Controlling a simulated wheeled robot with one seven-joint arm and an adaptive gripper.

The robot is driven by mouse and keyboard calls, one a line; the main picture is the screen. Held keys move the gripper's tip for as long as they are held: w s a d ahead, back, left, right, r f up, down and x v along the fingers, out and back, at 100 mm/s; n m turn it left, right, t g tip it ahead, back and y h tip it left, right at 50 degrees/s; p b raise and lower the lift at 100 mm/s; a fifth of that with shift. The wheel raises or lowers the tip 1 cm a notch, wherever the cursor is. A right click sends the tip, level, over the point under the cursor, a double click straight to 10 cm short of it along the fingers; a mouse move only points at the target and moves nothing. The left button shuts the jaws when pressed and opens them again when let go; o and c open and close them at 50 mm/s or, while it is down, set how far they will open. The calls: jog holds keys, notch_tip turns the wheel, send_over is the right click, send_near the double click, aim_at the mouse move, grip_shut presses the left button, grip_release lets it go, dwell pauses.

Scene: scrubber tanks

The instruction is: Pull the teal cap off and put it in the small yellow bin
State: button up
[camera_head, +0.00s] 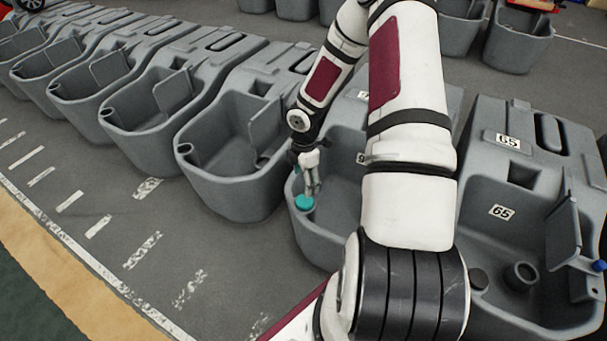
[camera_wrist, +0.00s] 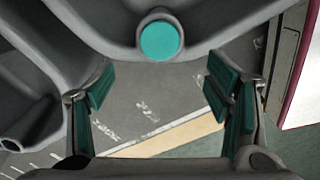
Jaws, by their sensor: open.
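The teal cap (camera_head: 304,202) sits on the front corner of a grey tank (camera_head: 325,232), partly behind my arm. In the wrist view the round cap (camera_wrist: 160,41) is at the top centre, seated in a collar on the tank's rim. My gripper (camera_head: 311,186) is close to the cap in the head view. In the wrist view my gripper (camera_wrist: 158,88) is open, its teal-padded fingers spread wide and empty. The cap lies beyond the fingertips, roughly midway between them. A small yellow bin cannot be made out in either view.
Grey tanks stand close in a row on both sides, one marked 65 (camera_head: 508,140) at the right. A blue knob (camera_head: 599,266) is at the right edge. Open grey floor (camera_head: 130,200) with white markings lies in front, left of my arm.

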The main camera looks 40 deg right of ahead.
aim_at(304, 201)
notch_tip(304, 201, down, 10)
jog(key=b, duration=0.4)
jog(key=shift+f, duration=0.1)
jog(key=c, duration=1.4)
jog(key=shift+o, duration=0.2)
jog(key=shift+r+p, duration=0.9)
jog(key=shift+r, duration=0.15)
jog(key=shift+r+p, duration=2.75)
jog(key=shift+r, duration=0.25)
